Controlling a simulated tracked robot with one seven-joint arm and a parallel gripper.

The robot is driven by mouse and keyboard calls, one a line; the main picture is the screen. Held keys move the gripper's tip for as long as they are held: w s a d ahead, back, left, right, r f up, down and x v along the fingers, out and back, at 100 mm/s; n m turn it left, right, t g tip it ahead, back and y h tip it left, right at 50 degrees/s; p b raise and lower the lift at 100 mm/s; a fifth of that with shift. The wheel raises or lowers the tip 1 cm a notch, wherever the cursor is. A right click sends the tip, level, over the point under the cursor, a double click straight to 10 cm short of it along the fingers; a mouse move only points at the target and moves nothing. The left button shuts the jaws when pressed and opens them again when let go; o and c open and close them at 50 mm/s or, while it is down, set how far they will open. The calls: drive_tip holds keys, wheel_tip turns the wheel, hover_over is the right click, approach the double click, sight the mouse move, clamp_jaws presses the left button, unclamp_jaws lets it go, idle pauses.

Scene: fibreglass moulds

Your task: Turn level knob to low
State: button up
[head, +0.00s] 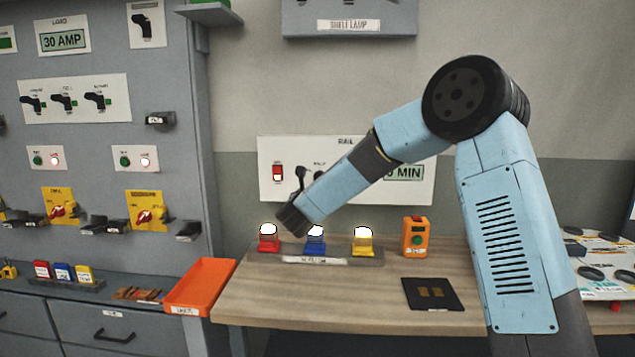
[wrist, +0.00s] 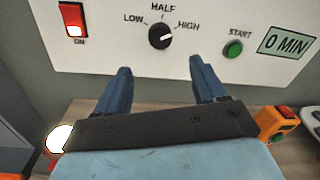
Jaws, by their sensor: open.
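The level knob (wrist: 160,36) is a round black knob on a white panel (wrist: 100,52), with the labels LOW, HALF and HIGH around it in the wrist view. Its white pointer mark slants up to the right, toward HIGH. My gripper (wrist: 161,66) is open, with its two blue fingers spread just below the knob and nothing between them. In the head view my gripper (head: 306,178) is in front of the panel (head: 415,192), and the arm hides the knob there.
A lit red switch (wrist: 72,20) is left of the knob; a green START button (wrist: 233,48) and 0 MIN display (wrist: 286,42) are right. Below stand red (head: 269,243), blue (head: 316,245) and yellow (head: 363,245) lamps and an orange box (head: 415,237) on the bench.

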drive_tip(key=w+d, duration=0.1)
drive_tip(key=w, duration=1)
drive_tip(key=shift+d, duration=0.15)
drive_tip(key=c, duration=1.1)
